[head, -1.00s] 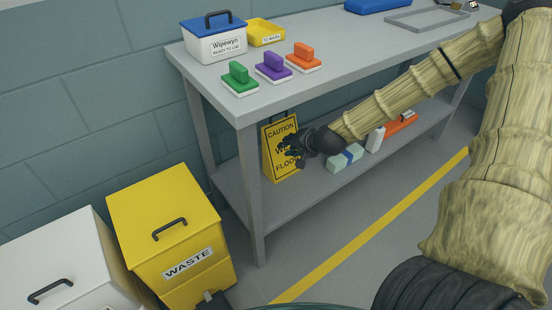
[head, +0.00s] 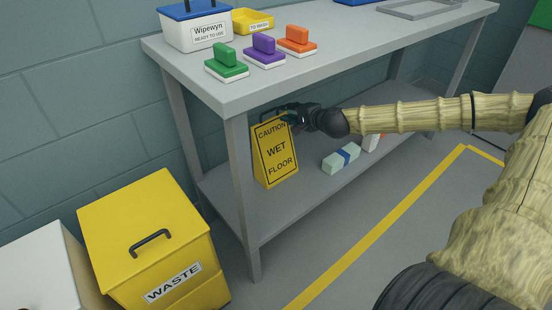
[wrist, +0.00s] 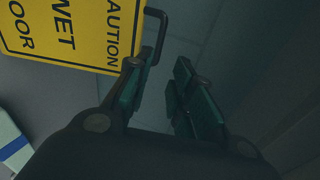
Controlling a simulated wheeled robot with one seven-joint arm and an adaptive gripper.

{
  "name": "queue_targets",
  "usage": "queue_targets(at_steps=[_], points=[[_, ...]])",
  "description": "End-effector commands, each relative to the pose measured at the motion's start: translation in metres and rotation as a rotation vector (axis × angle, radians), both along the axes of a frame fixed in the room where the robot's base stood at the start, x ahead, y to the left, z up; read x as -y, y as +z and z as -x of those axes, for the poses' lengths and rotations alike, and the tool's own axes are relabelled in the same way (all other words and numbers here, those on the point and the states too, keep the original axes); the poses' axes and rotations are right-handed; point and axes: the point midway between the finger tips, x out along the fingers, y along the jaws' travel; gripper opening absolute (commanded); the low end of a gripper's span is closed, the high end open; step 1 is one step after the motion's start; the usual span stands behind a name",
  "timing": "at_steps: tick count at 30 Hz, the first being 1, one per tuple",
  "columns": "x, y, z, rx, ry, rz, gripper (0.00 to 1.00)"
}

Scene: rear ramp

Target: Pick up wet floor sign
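The yellow wet floor sign (head: 276,155) stands upright on the lower shelf of the grey bench, behind its near leg. Its black lettering faces out. My gripper (head: 289,116) is at the sign's top right corner, reaching in from the right under the bench top. In the wrist view the sign (wrist: 85,32) fills the upper left, with its dark loop handle (wrist: 157,35) beside my left fingertip. My gripper (wrist: 160,75) is open, with a clear gap between its fingers. Whether a finger touches the handle I cannot tell.
The bench top (head: 330,55) is close above my gripper. A pale green block with a blue band (head: 342,158) lies on the shelf to the right. A yellow waste bin (head: 150,235) stands at front left. The floor before the bench is clear.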

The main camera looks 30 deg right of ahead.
Motion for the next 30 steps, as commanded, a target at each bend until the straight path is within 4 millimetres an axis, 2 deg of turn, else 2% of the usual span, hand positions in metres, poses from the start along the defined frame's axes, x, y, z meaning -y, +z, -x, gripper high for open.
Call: queue_targets(at_steps=[1, 8, 24, 30], points=[[-0.001, -0.006, -0.003, -0.004, 0.003, 0.004, 0.23], [-0.002, -0.011, -0.014, -0.005, 0.003, 0.001, 0.23], [-0.002, -0.020, -0.044, -0.003, 0.001, 0.001, 0.23], [-0.003, -0.021, -0.048, -0.003, 0.002, -0.001, 0.23]])
